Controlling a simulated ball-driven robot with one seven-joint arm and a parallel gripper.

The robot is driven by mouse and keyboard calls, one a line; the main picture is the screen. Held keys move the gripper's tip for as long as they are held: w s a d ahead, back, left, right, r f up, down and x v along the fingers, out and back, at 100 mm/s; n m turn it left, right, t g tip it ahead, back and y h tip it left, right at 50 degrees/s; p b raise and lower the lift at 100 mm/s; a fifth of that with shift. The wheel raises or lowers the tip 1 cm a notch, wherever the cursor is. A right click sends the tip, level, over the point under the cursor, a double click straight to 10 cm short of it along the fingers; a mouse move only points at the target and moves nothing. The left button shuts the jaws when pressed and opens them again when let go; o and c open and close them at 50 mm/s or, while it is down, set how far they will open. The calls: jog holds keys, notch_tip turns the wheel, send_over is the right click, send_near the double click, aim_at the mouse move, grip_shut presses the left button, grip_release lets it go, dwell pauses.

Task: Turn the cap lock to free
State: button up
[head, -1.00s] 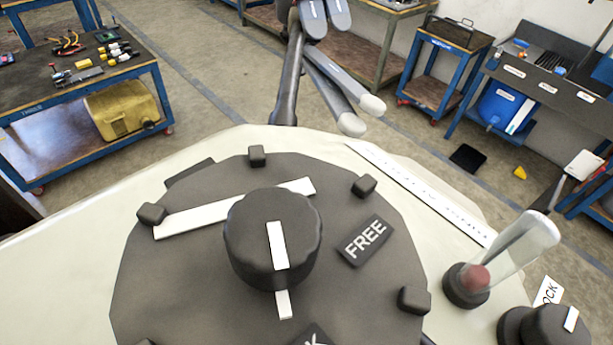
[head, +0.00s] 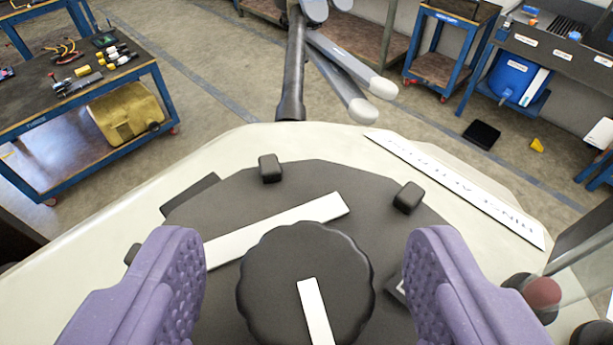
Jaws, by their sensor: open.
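The cap lock is a round black knob (head: 272,270) with scalloped edges and a white pointer bar (head: 314,312), at the bottom middle of the head view. It sits on a dark round cap (head: 330,178) on a cream tank top. The pointer bar runs from the knob's middle toward the bottom edge. My gripper (head: 305,285) shows two purple padded fingers, open, one on each side of the knob, with a visible gap on both sides.
Black lugs (head: 270,168) stand on the cap's rim, and a white bar (head: 285,228) lies behind the knob. A red button (head: 541,296) under a clear cover is at the right. Grey drone arm parts (head: 340,75) rise beyond the tank. Blue workbenches stand farther back.

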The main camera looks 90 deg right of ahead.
jog(key=shift+x, duration=0.9)
jog(key=shift+a, duration=0.1)
jog(key=c, duration=1)
